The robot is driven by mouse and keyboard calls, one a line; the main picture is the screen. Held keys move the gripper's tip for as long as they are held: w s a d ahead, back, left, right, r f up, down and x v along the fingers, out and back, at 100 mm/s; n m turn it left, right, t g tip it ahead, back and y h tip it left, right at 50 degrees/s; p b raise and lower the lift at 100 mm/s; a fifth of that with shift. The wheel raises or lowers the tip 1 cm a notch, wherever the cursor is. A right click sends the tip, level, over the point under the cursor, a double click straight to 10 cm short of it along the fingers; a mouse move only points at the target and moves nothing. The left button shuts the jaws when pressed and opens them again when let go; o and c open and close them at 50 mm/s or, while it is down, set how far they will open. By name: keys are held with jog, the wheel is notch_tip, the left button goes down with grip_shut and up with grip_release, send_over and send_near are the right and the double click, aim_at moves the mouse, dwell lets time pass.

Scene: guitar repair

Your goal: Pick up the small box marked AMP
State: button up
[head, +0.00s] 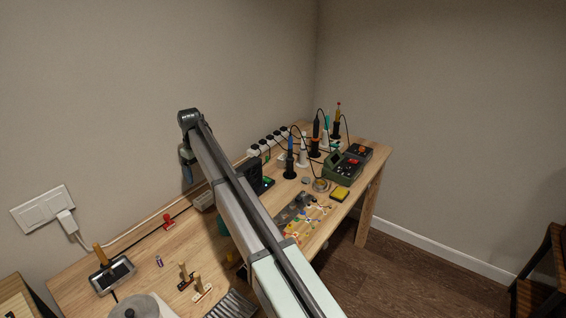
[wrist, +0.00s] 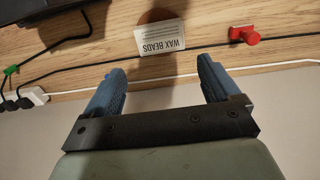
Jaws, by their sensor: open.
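I cannot make out a box marked AMP in either view. A pale label reading WAX BEADS (wrist: 160,38) shows in the wrist view, just beyond my fingertips. My gripper (wrist: 161,68) is open and empty, its two blue fingers apart and aimed at the back strip of the wooden bench. In the head view my gripper (head: 187,172) hangs at the end of the raised arm, close to the back wall. My arm crosses the middle of the bench and hides part of it.
A red item (head: 168,221) stands near the bench's back edge, by cables. Soldering irons in stands (head: 290,160) and a green device (head: 345,165) crowd the right end. A metal tray (head: 112,275) and small wooden-handled tools (head: 190,280) lie left. Bare wood (head: 150,240) shows between.

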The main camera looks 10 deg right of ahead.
jog(key=w+d, duration=1.3)
jog(key=d, duration=0.2)
jog(key=n, duration=0.1)
send_over(284, 157)
jog(key=f, duration=0.7)
jog(key=shift+d+f, duration=0.1)
jog(key=shift+d, duration=0.15)
jog(key=shift+s+a+f, duration=0.1)
jog(key=shift+a+f, duration=0.05)
jog(key=shift+f, duration=1.2)
jog(key=shift+a+f, duration=0.1)
jog(key=shift+f, duration=1.2)
jog(key=shift+c, duration=0.2)
jog(key=c, duration=1)
